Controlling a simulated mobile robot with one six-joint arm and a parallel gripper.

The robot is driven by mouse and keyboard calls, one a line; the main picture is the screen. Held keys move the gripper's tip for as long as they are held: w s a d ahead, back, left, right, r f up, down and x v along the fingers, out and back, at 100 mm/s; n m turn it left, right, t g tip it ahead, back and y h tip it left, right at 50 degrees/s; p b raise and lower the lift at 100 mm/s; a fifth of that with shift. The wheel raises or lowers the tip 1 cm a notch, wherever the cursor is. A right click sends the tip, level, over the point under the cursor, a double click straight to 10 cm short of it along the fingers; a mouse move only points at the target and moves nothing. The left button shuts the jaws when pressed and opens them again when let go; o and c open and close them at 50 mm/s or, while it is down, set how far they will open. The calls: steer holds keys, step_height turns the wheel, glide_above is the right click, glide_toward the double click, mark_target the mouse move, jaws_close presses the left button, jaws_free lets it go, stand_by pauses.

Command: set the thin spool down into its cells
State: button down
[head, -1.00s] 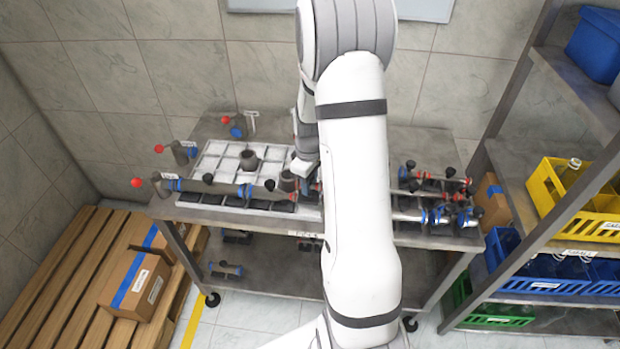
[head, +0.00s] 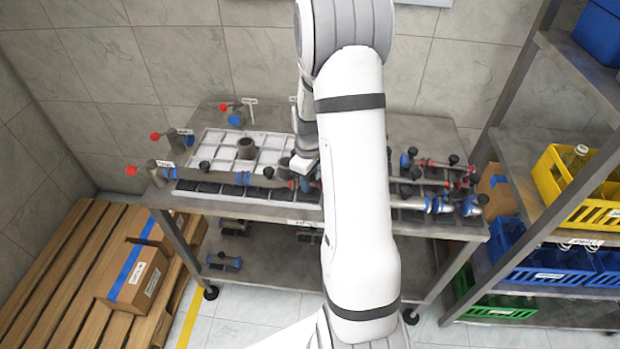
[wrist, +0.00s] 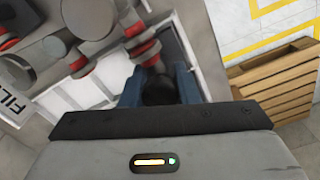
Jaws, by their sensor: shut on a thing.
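My gripper (wrist: 158,88) shows at close range in the wrist view, its two blue fingers closed on the dark knob (wrist: 158,92) of a thin grey spool. The spool's red-ringed grey end (wrist: 145,52) rises beyond the fingers. In the head view my gripper (head: 305,182) is over the right part of the white tray, mostly behind my arm, so the held spool is largely hidden there. The white tray (head: 212,150) has a grid of cells and lies on the table. I cannot tell whether the spool touches the tray.
A dark upright piece (head: 246,148) stands in the tray. Red-knobbed posts (head: 155,170) line the left. Several pipe pieces (head: 440,205) crowd the table's right. A shelf with crates (head: 575,210) stands right.

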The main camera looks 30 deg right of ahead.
steer(key=shift+f+b, duration=0.45)
steer(key=shift+f, duration=0.1)
steer(key=c, duration=1)
jaws_free()
steer(key=shift+c, duration=0.2)
steer(key=shift+r, duration=0.15)
step_height(320, 180, up, 8)
steer(key=shift+f, duration=0.2)
steer(key=shift+r, duration=0.1)
steer(key=s+a+r+m+t, duration=0.1)
steer(key=s+a+r+m, duration=0.2)
steer(key=s+a+r, duration=0.3)
steer(key=s+a+r+m+t, duration=0.1)
steer(key=s+a+r+m, duration=0.2)
steer(key=s+a+r, duration=0.4)
steer(key=s, duration=0.6)
steer(key=shift+a+m+t, duration=0.3)
steer(key=shift+a+t, duration=0.05)
steer(key=shift+t, duration=0.05)
